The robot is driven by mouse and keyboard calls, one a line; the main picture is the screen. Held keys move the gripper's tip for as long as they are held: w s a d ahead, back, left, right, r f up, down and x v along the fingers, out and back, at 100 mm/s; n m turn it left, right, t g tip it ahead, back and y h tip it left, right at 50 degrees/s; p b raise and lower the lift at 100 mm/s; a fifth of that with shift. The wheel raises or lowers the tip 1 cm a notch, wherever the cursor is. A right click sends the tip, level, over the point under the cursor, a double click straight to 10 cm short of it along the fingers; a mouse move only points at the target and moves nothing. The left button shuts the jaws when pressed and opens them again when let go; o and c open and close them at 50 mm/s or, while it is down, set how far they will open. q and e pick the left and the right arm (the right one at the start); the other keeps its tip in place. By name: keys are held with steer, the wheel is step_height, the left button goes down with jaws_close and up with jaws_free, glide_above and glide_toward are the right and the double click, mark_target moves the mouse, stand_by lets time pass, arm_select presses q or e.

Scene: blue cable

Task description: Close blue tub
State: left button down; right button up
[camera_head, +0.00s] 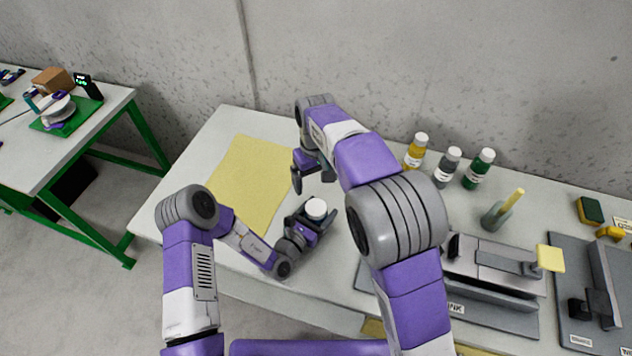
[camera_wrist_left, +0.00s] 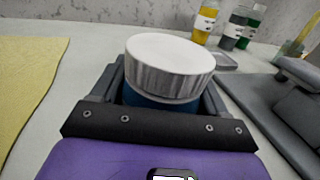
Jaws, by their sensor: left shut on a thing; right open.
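The blue tub (camera_wrist_left: 160,103) stands between the fingers of my left gripper (camera_head: 310,222), which is shut on it over the table's front part. A white ribbed lid (camera_wrist_left: 170,62) sits on top of the tub; it also shows in the head view (camera_head: 316,208). Whether the lid is fully tight cannot be told. The tub's lower part is hidden by the gripper in the left wrist view. My right gripper (camera_head: 312,178) is open and empty, behind and above the tub, apart from the lid; its arm partly hides it.
A yellow mat (camera_head: 245,180) lies on the table left of the tub. Bottles with yellow (camera_head: 414,153), grey (camera_head: 446,168) and green (camera_head: 478,170) bodies stand at the back right. A grey device (camera_head: 495,265) marked "INK" is at the front right.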

arm_select(q)
jaws_free()
steer(key=p+v, duration=0.1)
steer(key=v, duration=0.6)
steer(key=shift+s+a, duration=0.15)
steer(key=shift+s, duration=0.1)
steer(key=shift+s, duration=0.1)
stand_by(0.4)
